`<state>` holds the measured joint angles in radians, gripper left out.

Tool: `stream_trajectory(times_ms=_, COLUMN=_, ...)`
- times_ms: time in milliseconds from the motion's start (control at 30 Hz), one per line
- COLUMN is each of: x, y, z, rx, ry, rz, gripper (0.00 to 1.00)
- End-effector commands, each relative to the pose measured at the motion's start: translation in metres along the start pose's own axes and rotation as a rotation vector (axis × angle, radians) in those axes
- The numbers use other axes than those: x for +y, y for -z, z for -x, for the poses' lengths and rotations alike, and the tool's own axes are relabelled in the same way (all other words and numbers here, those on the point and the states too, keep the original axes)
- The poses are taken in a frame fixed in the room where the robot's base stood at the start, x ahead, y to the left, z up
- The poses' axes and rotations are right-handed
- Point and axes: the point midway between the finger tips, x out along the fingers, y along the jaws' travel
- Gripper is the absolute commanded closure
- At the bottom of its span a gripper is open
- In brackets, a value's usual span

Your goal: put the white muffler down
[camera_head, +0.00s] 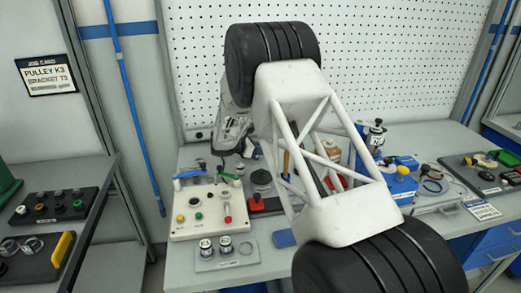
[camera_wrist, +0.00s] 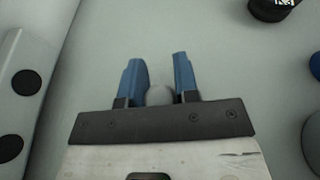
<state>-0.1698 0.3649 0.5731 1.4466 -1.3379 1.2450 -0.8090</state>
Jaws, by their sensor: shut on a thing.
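In the wrist view my gripper (camera_wrist: 159,78) has two blue fingers, set a little apart, with a small rounded pale grey-white thing (camera_wrist: 159,95) between them. I take this to be the white muffler; only its rounded top shows, and the gripper body hides the rest. My gripper is shut on it. A plain grey surface lies beyond the fingers. In the head view my arm covers the middle of the picture, and I cannot make out the muffler or the fingertips there.
A cream control panel (camera_head: 181,226) with knobs and a small plate with two labelled cylinders (camera_head: 224,257) stand on the left of the bench. Blue items (camera_head: 400,182) and a black tray (camera_head: 490,180) are on the right. A black labelled cylinder (camera_wrist: 272,8) shows in the wrist view.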

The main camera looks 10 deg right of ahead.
Motion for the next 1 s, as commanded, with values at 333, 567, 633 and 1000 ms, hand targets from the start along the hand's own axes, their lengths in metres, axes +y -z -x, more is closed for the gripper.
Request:
stream_trajectory(times_ms=333, x=0.0, y=0.003, z=-0.001, rx=0.0, ry=0.0, rz=0.001, gripper=0.54)
stream_trajectory(times_ms=567, x=0.0, y=0.003, z=-0.001, rx=0.0, ry=0.0, rz=0.001, gripper=0.46)
stream_trajectory(times_ms=633, x=0.0, y=0.003, z=-0.001, rx=0.0, ry=0.0, rz=0.001, gripper=0.46)
stream_trajectory(times_ms=1000, x=0.0, y=0.0, z=0.015, rx=0.0, ry=-0.001, rz=0.0, gripper=0.46)
